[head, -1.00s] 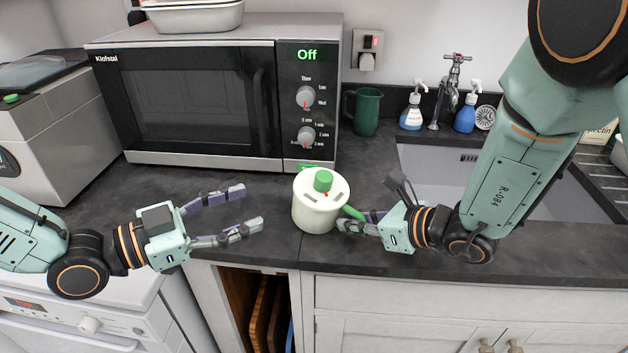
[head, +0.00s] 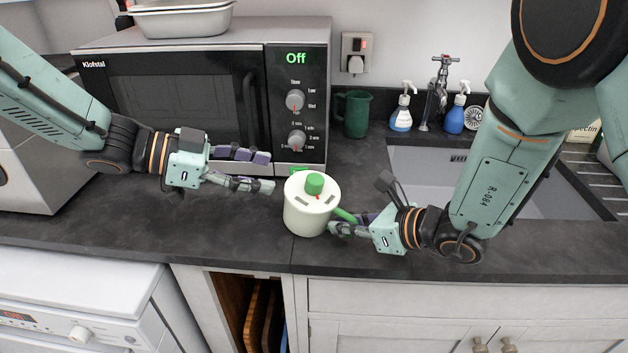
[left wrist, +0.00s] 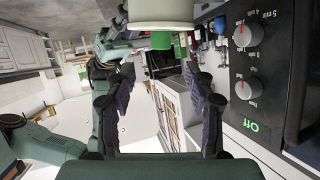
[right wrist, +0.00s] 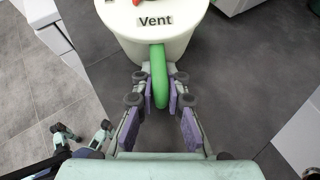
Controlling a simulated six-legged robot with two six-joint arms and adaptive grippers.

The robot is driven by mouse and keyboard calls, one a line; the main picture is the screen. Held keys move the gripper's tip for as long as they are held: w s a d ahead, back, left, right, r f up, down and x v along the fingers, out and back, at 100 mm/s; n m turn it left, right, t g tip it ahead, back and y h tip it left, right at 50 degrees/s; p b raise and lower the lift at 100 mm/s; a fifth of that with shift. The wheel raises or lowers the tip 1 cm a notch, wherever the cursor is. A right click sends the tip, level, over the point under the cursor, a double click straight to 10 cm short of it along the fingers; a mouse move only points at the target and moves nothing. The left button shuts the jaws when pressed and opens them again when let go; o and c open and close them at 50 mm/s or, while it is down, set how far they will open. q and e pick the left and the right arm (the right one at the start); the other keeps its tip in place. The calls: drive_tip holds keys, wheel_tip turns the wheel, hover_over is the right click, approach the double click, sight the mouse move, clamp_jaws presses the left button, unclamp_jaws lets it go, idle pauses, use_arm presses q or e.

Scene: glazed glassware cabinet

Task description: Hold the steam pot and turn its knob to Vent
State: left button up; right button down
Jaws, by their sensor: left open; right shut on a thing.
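The cream steam pot (head: 308,217) stands upright on the dark counter, with a green knob (head: 314,183) on its lid and a red mark beside the knob. A "Vent" label shows on the lid in the right wrist view, nearest the green handle (right wrist: 158,75). My right gripper (head: 345,226) is shut on that handle, at the pot's right side; its fingers flank the handle in the right wrist view. My left gripper (head: 270,171) is open and empty, just left of the pot at about lid height. The pot (left wrist: 163,14) also shows at the top of the left wrist view.
A microwave (head: 205,95) stands behind my left gripper. A green mug (head: 356,113), two spray bottles (head: 402,113) and a tap (head: 437,95) are at the back. The sink (head: 530,185) lies right. Counter in front of the pot is clear but narrow.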

sight(307, 181)
use_arm(q)
drive_tip(key=x, duration=1)
drive_tip(key=shift+w+d+f, duration=0.15)
drive_tip(key=shift+d+f, duration=0.05)
drive_tip(key=shift+d, duration=0.15)
drive_tip(key=shift+c, duration=0.3)
clamp_jaws()
